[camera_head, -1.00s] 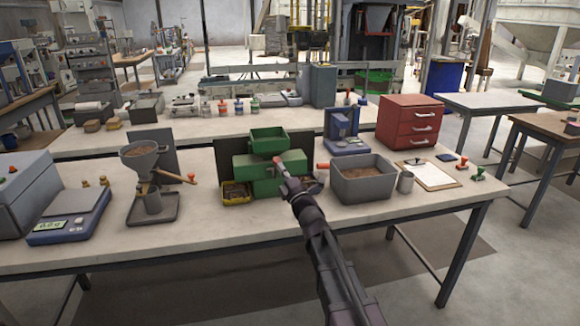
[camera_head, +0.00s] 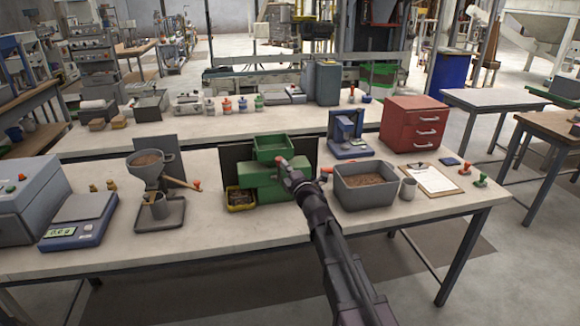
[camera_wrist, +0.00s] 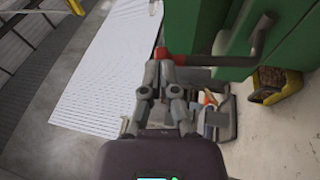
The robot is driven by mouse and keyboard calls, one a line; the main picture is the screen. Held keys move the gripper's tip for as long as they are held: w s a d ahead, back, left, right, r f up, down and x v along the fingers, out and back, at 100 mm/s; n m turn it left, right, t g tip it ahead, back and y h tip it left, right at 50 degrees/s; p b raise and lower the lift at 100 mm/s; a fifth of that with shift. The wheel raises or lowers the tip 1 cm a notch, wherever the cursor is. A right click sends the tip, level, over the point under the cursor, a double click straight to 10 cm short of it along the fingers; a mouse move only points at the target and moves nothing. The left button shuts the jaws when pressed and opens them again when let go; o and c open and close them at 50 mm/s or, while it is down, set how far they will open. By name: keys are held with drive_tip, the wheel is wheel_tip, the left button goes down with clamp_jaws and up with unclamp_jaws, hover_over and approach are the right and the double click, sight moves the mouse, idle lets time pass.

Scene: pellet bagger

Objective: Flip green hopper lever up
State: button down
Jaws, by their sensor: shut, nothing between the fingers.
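The green hopper unit (camera_head: 272,149) stands in the middle of the workbench, with a green bin on top and a lower green body. Its green side also shows at the top of the wrist view (camera_wrist: 192,25). A grey lever bar (camera_wrist: 198,60) with a red end (camera_wrist: 162,54) runs across the wrist view toward the green body. My gripper (camera_head: 284,166) is in front of the hopper's right part in the head view. In the wrist view its closed fingers (camera_wrist: 164,66) are just below the red end, empty; I cannot tell if they touch it. My gripper hides part of the hopper front.
A yellow bin (camera_head: 240,200) sits at the hopper's lower left. A funnel stand (camera_head: 172,212) is farther left. The bench front between stand and hopper is clear.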

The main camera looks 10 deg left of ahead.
drive_tip(key=r+b+v, duration=0.1)
drive_tip(key=b+v, duration=0.1)
drive_tip(key=v, duration=1.2)
drive_tip(key=shift+d, duration=0.2)
